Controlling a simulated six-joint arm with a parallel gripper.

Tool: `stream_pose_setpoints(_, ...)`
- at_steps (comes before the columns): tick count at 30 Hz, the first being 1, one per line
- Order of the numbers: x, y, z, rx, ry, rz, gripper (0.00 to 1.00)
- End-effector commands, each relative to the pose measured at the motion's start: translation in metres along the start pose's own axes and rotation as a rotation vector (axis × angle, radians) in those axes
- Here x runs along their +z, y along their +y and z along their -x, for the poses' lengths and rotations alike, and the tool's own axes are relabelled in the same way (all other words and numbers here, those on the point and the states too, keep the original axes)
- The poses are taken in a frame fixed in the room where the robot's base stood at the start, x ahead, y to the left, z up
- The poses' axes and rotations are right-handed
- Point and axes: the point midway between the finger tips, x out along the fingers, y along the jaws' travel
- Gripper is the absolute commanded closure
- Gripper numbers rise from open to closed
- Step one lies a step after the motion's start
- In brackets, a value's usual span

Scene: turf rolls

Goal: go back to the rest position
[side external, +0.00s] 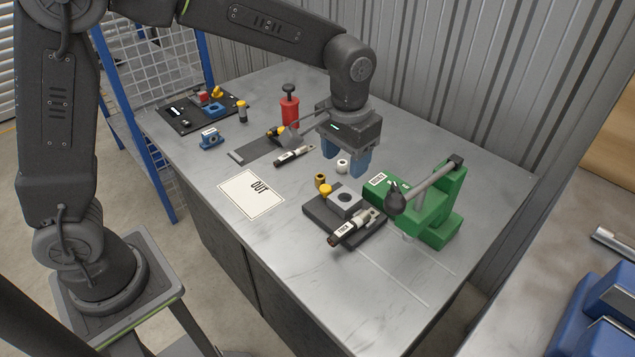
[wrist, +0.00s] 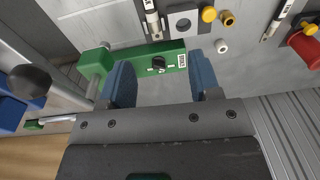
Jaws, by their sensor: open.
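My gripper (side external: 346,164) has two blue fingers and hangs above the metal bench, pointing down. The fingers are apart with nothing between them. In the wrist view my gripper (wrist: 162,72) also shows empty, with bare bench and part of the green press beyond the fingers. The green press (side external: 438,215) with its grey lever stands to the right of my gripper in the side view. A small white ring (side external: 342,166) lies on the bench close to the fingers in the picture; it is clear of them in the wrist view (wrist: 222,46).
A dark block with a grey fixture (side external: 345,200) stands in front of the press. A labelled tool (side external: 350,229) lies across it. The OUT sheet (side external: 251,194) is bare. A red pump-like bottle (side external: 289,108) and a black tray (side external: 190,115) stand farther back. A corrugated wall (side external: 480,80) rises behind.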

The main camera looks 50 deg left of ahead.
Motion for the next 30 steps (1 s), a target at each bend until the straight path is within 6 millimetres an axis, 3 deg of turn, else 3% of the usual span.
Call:
stream_pose_setpoints(1,0.011,-0.012,0.018,0.011,0.033,0.006,0.43)
stream_pose_setpoints(6,0.056,-0.047,0.06,0.037,0.131,0.01,0.43)
stream_pose_setpoints(12,0.116,-0.079,0.086,0.052,0.252,0.015,0.43)
stream_pose_setpoints(18,0.169,-0.098,0.089,0.048,0.361,0.016,0.43)
stream_pose_setpoints(21,0.186,-0.103,0.086,0.045,0.397,0.016,0.43)
stream_pose_setpoints(30,0.2,-0.106,0.081,0.04,0.428,0.013,0.43)
